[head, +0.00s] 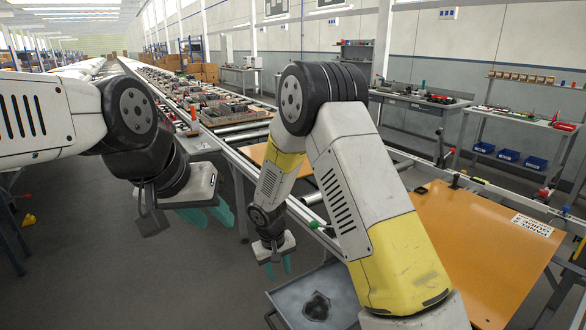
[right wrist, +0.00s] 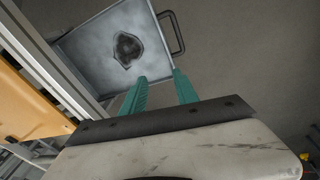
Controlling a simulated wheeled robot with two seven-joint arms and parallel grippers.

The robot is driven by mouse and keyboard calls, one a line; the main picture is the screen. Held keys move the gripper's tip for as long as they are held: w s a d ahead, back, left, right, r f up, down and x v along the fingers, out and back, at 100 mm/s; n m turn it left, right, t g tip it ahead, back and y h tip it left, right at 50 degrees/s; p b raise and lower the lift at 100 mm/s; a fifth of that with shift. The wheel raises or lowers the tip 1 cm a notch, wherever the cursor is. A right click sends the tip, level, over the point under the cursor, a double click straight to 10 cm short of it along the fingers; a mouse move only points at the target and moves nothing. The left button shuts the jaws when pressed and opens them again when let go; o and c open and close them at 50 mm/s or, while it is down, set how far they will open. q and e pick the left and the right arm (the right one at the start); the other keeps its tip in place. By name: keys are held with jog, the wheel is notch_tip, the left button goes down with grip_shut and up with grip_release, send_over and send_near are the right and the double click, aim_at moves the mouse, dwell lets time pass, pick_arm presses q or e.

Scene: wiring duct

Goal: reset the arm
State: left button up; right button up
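My left gripper (head: 207,215) hangs at the left of the head view, with teal fingers pointing down over the floor. Its fingers look spread apart with nothing between them. My right gripper (head: 278,266) is low in the middle of the head view, its teal fingers pointing down. In the right wrist view its two fingers (right wrist: 161,90) stand apart, with only grey floor between them. No object is held in either gripper.
A grey tray or cart top (head: 276,298) with a dark patch lies below my right arm; it also shows in the right wrist view (right wrist: 90,45). An orange panel (head: 480,245) lies at the right. A conveyor (head: 225,130) carries parts behind.

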jog(key=s+d+r+m+t+y, duration=0.15)
jog(key=d+r, duration=0.25)
jog(key=r, duration=0.4)
jog(key=s+d+r, duration=0.2)
jog(key=d+r, duration=0.2)
jog(key=r, duration=0.4)
jog(key=s+d+r+m+y, duration=0.15)
jog(key=d+r, duration=0.25)
jog(key=r, duration=0.4)
jog(key=s+d+r+t, duration=0.1)
jog(key=s+d+r, duration=0.1)
jog(key=s, duration=0.3)
jog(key=s+d+r+t, duration=0.1)
jog(key=s+d+r, duration=0.1)
jog(key=s+r, duration=0.2)
jog(key=s+d+r+m+t, duration=0.1)
jog(key=s+d+r, duration=0.1)
jog(key=s, duration=0.5)
jog(key=shift+s+d+r, duration=0.15)
jog(key=shift+d+r, duration=0.25)
jog(key=shift+r, duration=0.45)
jog(key=shift+d, duration=0.15)
